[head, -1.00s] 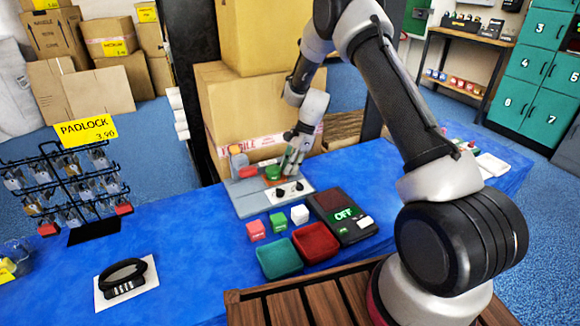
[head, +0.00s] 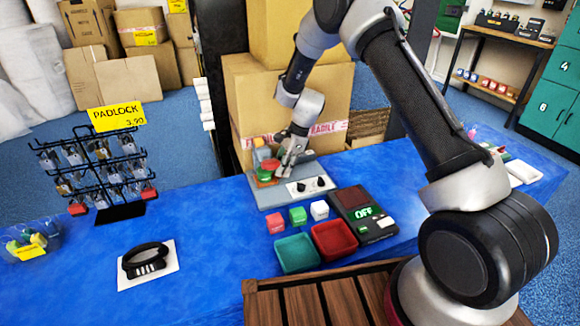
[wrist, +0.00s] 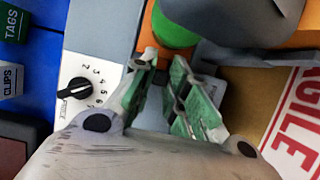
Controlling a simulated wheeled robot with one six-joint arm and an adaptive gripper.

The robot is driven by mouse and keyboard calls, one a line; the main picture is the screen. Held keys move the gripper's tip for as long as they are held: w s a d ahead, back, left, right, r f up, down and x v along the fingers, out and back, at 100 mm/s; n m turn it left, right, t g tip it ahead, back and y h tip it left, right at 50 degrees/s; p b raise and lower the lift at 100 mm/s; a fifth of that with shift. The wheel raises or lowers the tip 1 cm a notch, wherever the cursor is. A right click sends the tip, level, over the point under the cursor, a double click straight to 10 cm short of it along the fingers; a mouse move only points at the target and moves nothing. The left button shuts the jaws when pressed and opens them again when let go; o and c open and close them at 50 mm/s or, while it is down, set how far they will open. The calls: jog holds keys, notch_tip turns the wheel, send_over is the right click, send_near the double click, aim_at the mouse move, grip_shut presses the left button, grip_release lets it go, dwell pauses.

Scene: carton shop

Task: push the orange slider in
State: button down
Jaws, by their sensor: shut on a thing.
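The orange slider (head: 264,182) is on the left part of a grey device on the blue counter. A green dome (head: 267,173) sits at the slider, with a red part by it. My gripper (head: 283,160) is low over the device, just right of the green dome. In the wrist view, orange (wrist: 302,40) shows beside the green dome (wrist: 174,30). My fingers (wrist: 163,70), with green pads, are closed in with a small gap, their tips beside the dome. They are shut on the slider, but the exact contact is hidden.
Small blocks, a green tray (head: 296,254), a red tray (head: 334,240) and a display unit (head: 362,215) stand in front. Cartons (head: 245,95) rise behind. The counter's left middle is mostly clear.

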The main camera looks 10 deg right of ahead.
jog(key=shift+a, duration=0.2)
jog(key=c, duration=1.4)
grip_release()
jog(key=v, duration=1.2)
